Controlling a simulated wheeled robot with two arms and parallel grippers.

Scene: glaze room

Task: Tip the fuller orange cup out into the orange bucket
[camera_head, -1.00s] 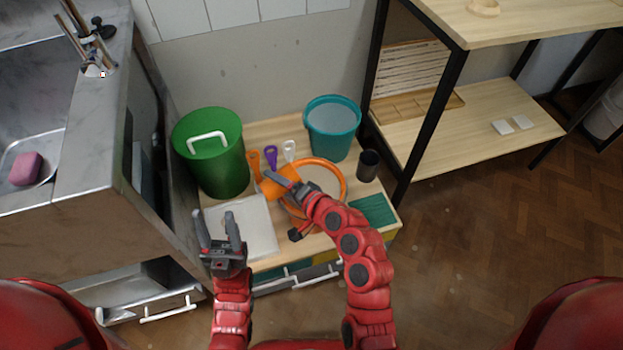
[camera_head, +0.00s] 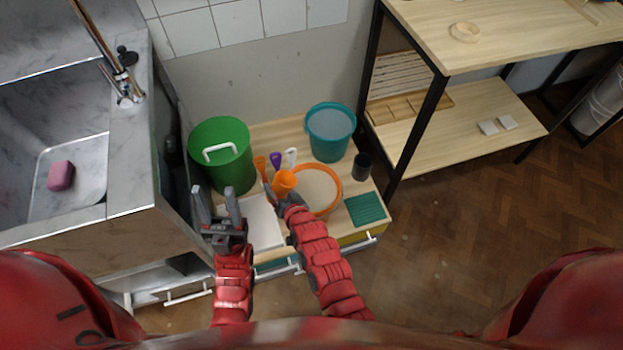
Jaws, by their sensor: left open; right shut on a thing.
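My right gripper (camera_head: 283,201) is shut on an orange cup (camera_head: 284,183). The cup is held up at the left side of the orange bucket (camera_head: 339,187) and looks close to upright. I cannot make out what is in it. The bucket stands on the wooden bench top, and a pale surface shows inside its orange rim. My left gripper (camera_head: 214,199) is open and empty, left of the white tray (camera_head: 263,228) and in front of the green bin. I see no second orange cup clearly.
A green bin (camera_head: 232,170) with a white handle stands at the left. A teal bucket (camera_head: 330,148) and a dark cup (camera_head: 362,166) stand behind and right. Orange, purple (camera_head: 275,158) and white scoops lie behind the cup. A green mat (camera_head: 366,209) lies right; a sink cabinet is left, shelving right.

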